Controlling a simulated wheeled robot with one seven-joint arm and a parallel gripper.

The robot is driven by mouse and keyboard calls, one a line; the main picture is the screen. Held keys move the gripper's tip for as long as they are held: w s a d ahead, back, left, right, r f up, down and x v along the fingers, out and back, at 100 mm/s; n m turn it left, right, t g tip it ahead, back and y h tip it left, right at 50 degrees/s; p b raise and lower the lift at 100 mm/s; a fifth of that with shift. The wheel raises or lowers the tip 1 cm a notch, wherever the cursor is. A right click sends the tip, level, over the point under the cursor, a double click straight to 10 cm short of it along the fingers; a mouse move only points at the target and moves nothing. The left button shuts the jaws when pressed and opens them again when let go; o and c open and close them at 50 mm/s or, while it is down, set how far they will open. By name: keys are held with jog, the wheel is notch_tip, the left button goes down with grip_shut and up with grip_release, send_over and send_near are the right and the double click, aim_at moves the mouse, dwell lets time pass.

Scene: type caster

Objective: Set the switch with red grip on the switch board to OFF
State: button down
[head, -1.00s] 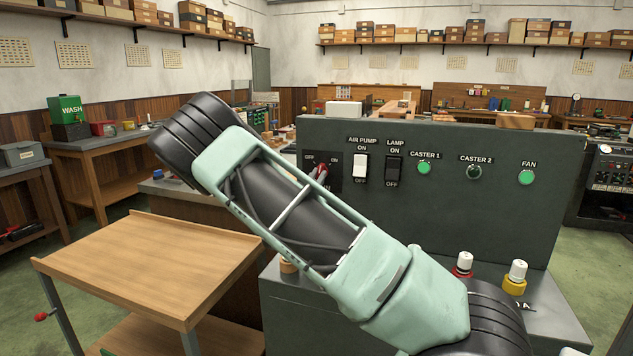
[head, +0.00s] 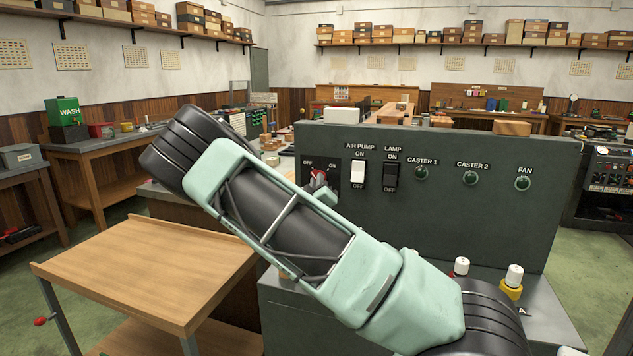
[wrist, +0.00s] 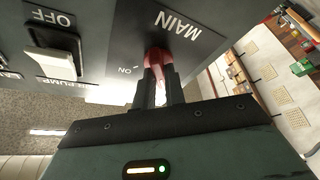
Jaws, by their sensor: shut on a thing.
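The switch board (head: 430,215) is a dark upright panel. At its left end is the MAIN switch with a red grip (head: 317,175), on a black plate marked OFF at left and ON at right. My gripper (head: 320,184) is at this switch, mostly hidden behind my arm in the head view. In the wrist view, my gripper (wrist: 157,78) is shut on the red grip (wrist: 154,57), with dark fingers on both sides of it. MAIN and ON show there upside down; the OFF mark of this switch is hidden. The lever's exact angle is hard to tell.
To the right are the white AIR PUMP rocker (head: 358,173), the black LAMP rocker (head: 391,175) and the unlit CASTER 1 (head: 420,173), CASTER 2 (head: 470,178) and FAN (head: 523,183) lamps. A wooden table (head: 150,265) stands at front left. White-topped knobs (head: 515,275) stand before the board.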

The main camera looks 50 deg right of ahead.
jog(key=shift+n+t+y, duration=0.3)
jog(key=shift+n, duration=0.5)
jog(key=shift+f, duration=0.1)
jog(key=c, duration=1.5)
grip_release()
jog(key=shift+o, duration=0.2)
jog(key=shift+s, duration=0.1)
jog(key=p+v, duration=0.4)
jog(key=v, duration=1.3)
jog(key=shift+a, duration=0.2)
